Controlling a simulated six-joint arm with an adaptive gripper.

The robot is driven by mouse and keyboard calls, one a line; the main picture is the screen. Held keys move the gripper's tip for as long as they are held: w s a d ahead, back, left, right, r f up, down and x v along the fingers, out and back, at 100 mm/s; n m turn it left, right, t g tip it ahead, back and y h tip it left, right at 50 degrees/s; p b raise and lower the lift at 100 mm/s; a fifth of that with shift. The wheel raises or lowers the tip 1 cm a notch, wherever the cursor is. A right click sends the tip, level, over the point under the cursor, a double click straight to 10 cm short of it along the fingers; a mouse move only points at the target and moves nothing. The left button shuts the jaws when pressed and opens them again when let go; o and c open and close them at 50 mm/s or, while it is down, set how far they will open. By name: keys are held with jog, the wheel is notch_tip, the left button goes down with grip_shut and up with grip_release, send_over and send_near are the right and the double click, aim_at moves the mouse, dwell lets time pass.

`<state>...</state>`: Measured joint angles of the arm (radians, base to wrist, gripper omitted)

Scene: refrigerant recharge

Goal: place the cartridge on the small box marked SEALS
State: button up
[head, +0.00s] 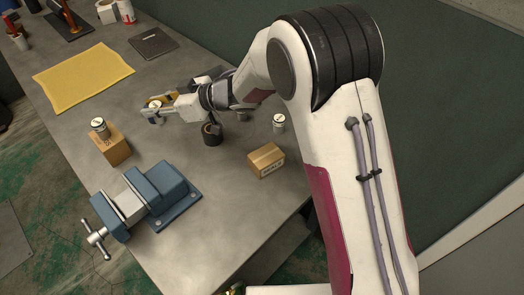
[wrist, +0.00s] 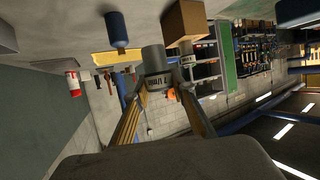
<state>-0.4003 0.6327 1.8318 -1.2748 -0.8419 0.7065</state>
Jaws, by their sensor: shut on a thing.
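My gripper (head: 155,107) is shut on a white cartridge (head: 156,117) with a dark label, held over the bench left of the head view's middle. In the wrist view the cartridge (wrist: 160,98) sits between both yellow-edged fingers, its grey end (wrist: 153,59) toward the bench. A small cardboard box (head: 266,160) with a dark-lettered label stands right of the vise; the print is too small to read surely. Another cardboard box (head: 112,149) stands at the left with a second cartridge (head: 99,127) upright on top. My gripper is apart from both boxes.
A blue vise (head: 150,197) stands at the front of the bench (head: 218,218). A third cartridge (head: 279,122) stands behind the right box. A dark cylinder (head: 211,134) stands below my wrist. A yellow mat (head: 83,77) and a dark pad (head: 153,43) lie farther back.

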jog(key=w+d+r+m+t+h, duration=0.1)
jog(key=w+d+r+t, duration=0.1)
jog(key=d, duration=0.9)
jog(key=w+d+r+m+t, duration=0.1)
jog(key=w+d+r+m, duration=0.15)
jog(key=d, duration=0.75)
jog(key=n+g+y, duration=0.1)
jog(key=n+g, duration=0.1)
jog(key=n, duration=0.1)
send_over(266, 155)
jog(key=shift+f, duration=2.9)
jog(key=shift+f, duration=2.05)
